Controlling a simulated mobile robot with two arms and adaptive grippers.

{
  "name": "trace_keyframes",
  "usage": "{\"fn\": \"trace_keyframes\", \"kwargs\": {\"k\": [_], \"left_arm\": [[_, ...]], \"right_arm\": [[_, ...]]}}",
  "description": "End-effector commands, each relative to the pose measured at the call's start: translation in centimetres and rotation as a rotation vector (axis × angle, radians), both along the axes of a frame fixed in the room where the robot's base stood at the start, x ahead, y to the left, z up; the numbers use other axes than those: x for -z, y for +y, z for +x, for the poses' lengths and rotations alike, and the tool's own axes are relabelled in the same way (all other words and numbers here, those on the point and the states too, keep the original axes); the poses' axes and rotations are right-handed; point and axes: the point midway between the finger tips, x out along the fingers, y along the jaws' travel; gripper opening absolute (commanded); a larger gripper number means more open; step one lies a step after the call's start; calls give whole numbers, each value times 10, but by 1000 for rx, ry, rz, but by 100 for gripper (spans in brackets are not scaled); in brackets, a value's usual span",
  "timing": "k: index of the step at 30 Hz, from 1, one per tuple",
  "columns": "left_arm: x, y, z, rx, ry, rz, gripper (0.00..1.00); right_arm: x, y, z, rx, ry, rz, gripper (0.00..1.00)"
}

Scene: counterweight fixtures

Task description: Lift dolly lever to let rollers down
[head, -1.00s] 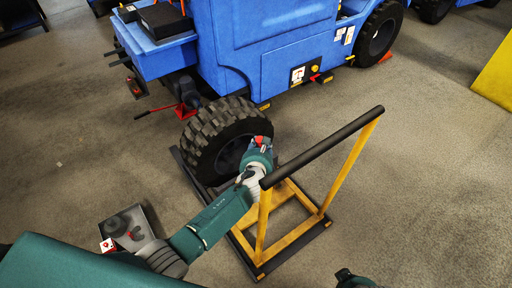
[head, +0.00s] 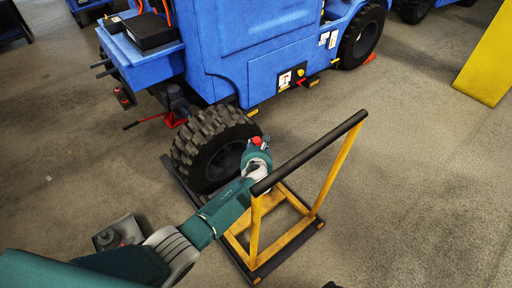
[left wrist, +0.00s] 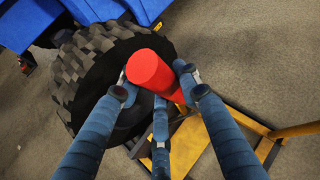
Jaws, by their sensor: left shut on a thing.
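The wheel dolly has a yellow frame (head: 240,247) with a black push bar (head: 310,152) and stands on the floor at the wheel (head: 212,148) of the blue vehicle. Its lever has a red grip (left wrist: 155,75), seen close up in the left wrist view. My left gripper (head: 258,150) is at the lever, between the wheel and the push bar. In the left wrist view its blue fingers (left wrist: 160,100) are closed around the red grip, whose end sticks out. The lever's lower part and the rollers are hidden. My right gripper is not clearly in view.
The blue vehicle (head: 255,50) fills the top middle. A red jack (head: 172,120) with a long handle is left of the wheel. A yellow panel (head: 488,62) is at upper right. The floor (head: 420,190) on the right is clear.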

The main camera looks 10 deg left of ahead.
Motion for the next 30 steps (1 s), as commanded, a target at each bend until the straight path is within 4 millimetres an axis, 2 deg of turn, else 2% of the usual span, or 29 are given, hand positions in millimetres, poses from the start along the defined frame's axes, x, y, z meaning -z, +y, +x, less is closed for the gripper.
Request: {"fn": "trace_keyframes", "kwargs": {"k": [4,5,7,16,20,23,30], "left_arm": [[-4,-3,3,10,-9,4,0],[-5,-3,3,10,-9,5,39],[-5,-4,3,11,-10,4,53],[-5,-4,3,11,-10,1,54],[-13,-4,3,9,-13,0,54],[-26,-4,3,9,-14,-1,54],[-75,-6,4,13,-18,-3,54]], "right_arm": [[0,0,0,0,0,0,50],[0,0,0,0,0,0,50],[0,0,0,0,0,0,50],[-1,0,1,0,0,0,50],[-1,0,1,0,-1,1,50],[-1,0,1,0,-1,1,50],[-1,0,1,0,0,0,50]]}}
